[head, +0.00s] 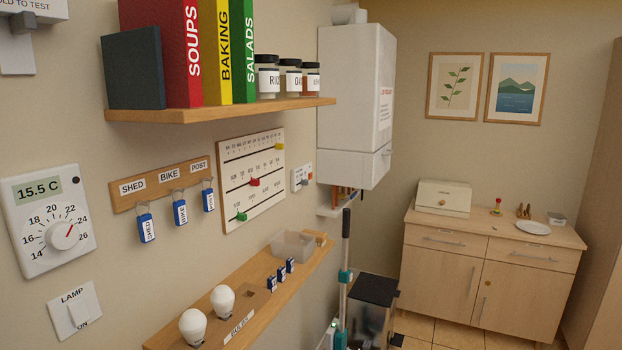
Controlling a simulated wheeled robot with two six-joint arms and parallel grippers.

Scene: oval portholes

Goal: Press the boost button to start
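No label reading "boost" can be read in the head view. A small white wall panel (303,177) with a dark grey knob or lever and small coloured marks sits between the calendar board and the boiler; its print is too small to read. A white thermostat (49,222) at the left shows 15.5 C and has a dial with a red pointer. Neither of my grippers is in view.
A shelf (220,109) with books and jars juts out above. A lower ledge (240,310) carries bulbs, tags and a clear tub. A white boiler (356,105), an upright dark pole (345,240) with teal parts and a dark bin (372,305) stand beyond. Tiled floor shows before the cabinet (490,265).

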